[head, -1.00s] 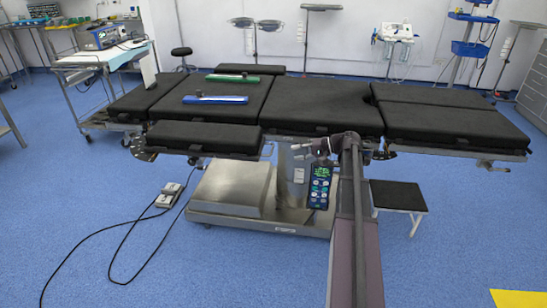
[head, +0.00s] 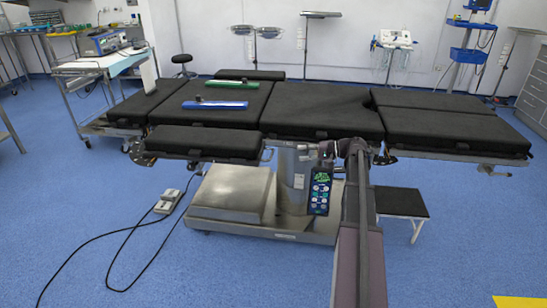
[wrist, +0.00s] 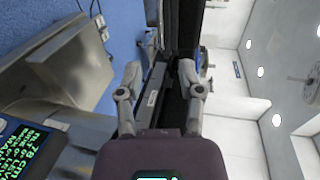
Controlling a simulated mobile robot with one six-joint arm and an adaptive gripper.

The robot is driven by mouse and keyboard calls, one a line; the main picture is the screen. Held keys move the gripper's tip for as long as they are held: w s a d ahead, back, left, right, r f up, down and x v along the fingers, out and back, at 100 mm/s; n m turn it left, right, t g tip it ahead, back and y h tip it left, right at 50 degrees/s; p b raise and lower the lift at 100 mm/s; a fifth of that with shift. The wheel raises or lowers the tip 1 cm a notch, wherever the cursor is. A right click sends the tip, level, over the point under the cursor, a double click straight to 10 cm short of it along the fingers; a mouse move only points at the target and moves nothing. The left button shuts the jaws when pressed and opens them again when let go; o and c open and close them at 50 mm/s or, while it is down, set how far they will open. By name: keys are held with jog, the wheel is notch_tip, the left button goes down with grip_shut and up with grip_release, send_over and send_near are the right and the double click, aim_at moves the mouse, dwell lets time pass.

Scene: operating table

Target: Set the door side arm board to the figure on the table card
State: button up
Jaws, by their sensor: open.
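The black operating table (head: 320,108) stands in the middle of the head view. A black arm board pad (head: 205,141) lies along its near left side, on a metal joint. A second, similar pad (head: 250,75) is on the far side. I cannot tell which is the door side. An upright white panel (head: 148,72), possibly the table card, stands at the table's left; no figure is readable. My gripper (head: 324,150) is at the near edge, right of the near pad. In the wrist view my gripper (wrist: 160,88) is open, its fingers either side of the rail and table edge.
A blue bar (head: 215,105) and a green bar (head: 233,84) lie on the table top. A handset (head: 320,192) with a lit display hangs below my gripper. A foot pedal (head: 167,201) with cables lies on the floor. A black step (head: 400,202) stands at right.

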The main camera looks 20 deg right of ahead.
aim_at(271, 156)
jog(key=b+x, duration=0.2)
jog(key=x, duration=1)
jog(key=shift+f, duration=0.1)
